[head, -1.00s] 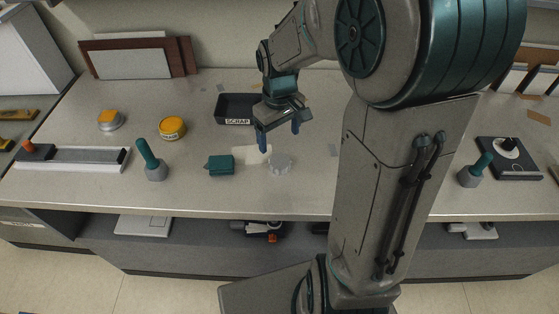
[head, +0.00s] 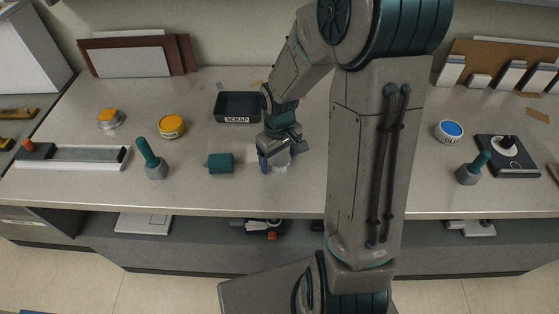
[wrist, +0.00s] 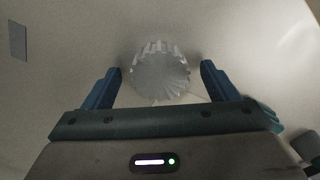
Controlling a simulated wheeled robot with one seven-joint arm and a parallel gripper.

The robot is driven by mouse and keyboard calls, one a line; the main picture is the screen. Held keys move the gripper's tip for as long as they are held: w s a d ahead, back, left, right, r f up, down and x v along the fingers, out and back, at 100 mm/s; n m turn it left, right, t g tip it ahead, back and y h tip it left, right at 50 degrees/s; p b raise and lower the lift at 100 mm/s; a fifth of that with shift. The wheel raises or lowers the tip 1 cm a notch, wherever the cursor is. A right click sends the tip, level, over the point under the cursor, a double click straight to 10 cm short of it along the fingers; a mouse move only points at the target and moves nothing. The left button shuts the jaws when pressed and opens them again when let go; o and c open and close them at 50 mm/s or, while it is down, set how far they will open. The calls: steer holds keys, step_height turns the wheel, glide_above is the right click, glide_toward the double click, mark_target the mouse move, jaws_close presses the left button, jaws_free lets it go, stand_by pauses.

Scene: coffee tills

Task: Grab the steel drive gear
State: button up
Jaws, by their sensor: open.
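The steel drive gear (wrist: 160,76) is a pale grey, toothed disc lying on the worktop. In the wrist view it sits between and slightly beyond the fingertips of my gripper (wrist: 161,72), with a gap on each side. My gripper is open, its two blue fingers apart and empty. In the head view my gripper (head: 276,168) is low over the worktop and covers most of the gear (head: 283,160), so only a pale part of it shows.
A teal block (head: 220,163) lies just left of my gripper. A black SCRAP tray (head: 237,120) stands behind it. A yellow tin (head: 172,127) and a teal-handled tool (head: 151,160) stand further left. A GLUE tub (head: 449,132) is at right. The worktop (head: 230,195) in front is bare.

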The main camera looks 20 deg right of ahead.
mark_target(280, 160)
steer(key=c, duration=1.5)
steer(key=shift+o, duration=0.2)
steer(key=shift+r, duration=0.1)
steer(key=shift+r, duration=0.5)
step_height(280, 160, up, 3)
steer(key=shift+s+r, duration=0.15)
steer(key=s+d+r, duration=0.1)
steer(key=s+r, duration=0.5)
steer(key=s, duration=0.5)
steer(key=shift+r+b, duration=0.2)
steer(key=shift+b, duration=0.25)
